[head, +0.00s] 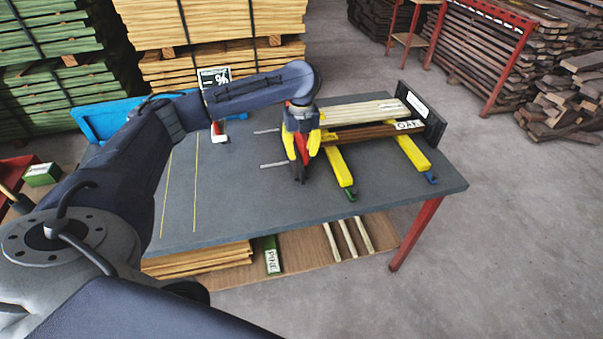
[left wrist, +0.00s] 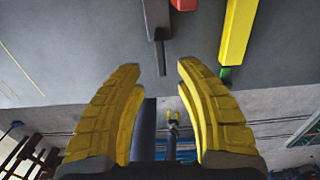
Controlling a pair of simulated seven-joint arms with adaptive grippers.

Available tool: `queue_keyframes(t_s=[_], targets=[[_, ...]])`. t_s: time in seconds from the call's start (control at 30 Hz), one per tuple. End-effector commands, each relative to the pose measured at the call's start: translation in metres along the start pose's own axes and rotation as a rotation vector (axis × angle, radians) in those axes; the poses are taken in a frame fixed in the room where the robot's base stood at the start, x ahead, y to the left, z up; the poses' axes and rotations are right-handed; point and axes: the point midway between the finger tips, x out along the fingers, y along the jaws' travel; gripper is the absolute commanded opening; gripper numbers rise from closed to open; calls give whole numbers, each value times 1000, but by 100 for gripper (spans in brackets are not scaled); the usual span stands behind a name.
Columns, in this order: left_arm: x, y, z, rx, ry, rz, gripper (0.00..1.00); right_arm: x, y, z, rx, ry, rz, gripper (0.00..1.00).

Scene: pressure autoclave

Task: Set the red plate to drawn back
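A red piece (head: 303,147), which looks like the red plate, shows between the yellow fingers of my left gripper (head: 302,157) in the head view. Most of it is hidden by the gripper. In the left wrist view a red part (left wrist: 183,5) is cut off at the top edge, beside a dark block (left wrist: 157,18) with a thin dark rod. My right gripper is not in view.
Two yellow bars (head: 338,165) lie on the grey table (head: 235,205), one with a green end and one with a blue end. Boards (head: 360,113) lie across them against an upright dark plate (head: 424,115). The table's front left is clear.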

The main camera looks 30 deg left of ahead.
Motion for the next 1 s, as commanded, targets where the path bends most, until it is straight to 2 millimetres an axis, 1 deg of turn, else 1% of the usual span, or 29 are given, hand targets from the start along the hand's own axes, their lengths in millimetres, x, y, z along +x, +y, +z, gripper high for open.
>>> queue_keyframes(t_s=[0.03, 0.2, 0.3, 0.5, 0.7, 1.0], targets=[[11, 0, -1, -2, 4, 2, 34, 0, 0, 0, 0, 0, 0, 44], [41, 0, -1, -2, 4, 1, 34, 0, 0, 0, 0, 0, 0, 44], [58, 0, -1, -3, 3, 1, 34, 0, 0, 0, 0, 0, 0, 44], [83, 0, -1, -3, 2, 0, 34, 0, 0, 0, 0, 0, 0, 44], [97, 0, 0, -2, 0, 0, 34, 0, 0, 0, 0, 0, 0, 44], [102, 0, 0, -2, 0, -1, 34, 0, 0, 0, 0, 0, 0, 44]])
